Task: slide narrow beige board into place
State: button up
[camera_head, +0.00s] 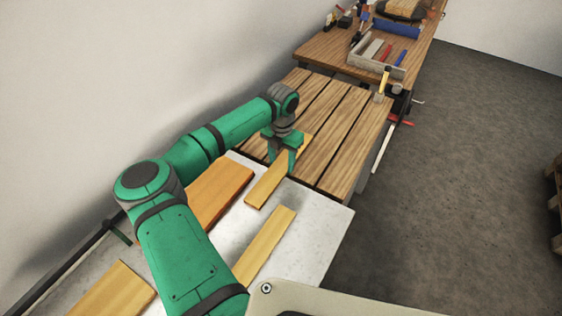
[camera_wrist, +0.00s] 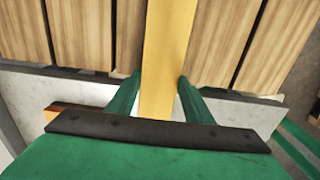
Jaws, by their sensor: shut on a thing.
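My gripper (camera_head: 282,160) is shut on a narrow yellowish-beige board (camera_head: 263,188), with a finger on each side of it. In the wrist view the board (camera_wrist: 166,50) runs away between the two green fingers (camera_wrist: 155,95). Its far part lies over the slatted wooden table (camera_head: 326,120), and its near part lies over the pale grey surface (camera_head: 313,237). I cannot tell whether the board touches either surface. Another narrow board of similar colour (camera_head: 265,246) lies on the grey surface, nearer to me.
A wider orange-brown board (camera_head: 219,190) lies left of the held board, partly behind my arm. Another board (camera_head: 114,294) lies at the lower left. A tool tray (camera_head: 359,60) and clamps stand on the farther bench. The slats right of my gripper are clear.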

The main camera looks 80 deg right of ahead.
jog(key=shift+s+d, duration=0.8)
jog(key=shift+d, duration=1.75)
jog(key=shift+s+d, duration=0.8)
jog(key=shift+d, duration=1.75)
jog(key=shift+s+d, duration=0.8)
jog(key=shift+d, duration=1.75)
jog(key=o, duration=1.3)
notch_tip(320, 180, up, 11)
jog(key=shift+f, duration=0.1)
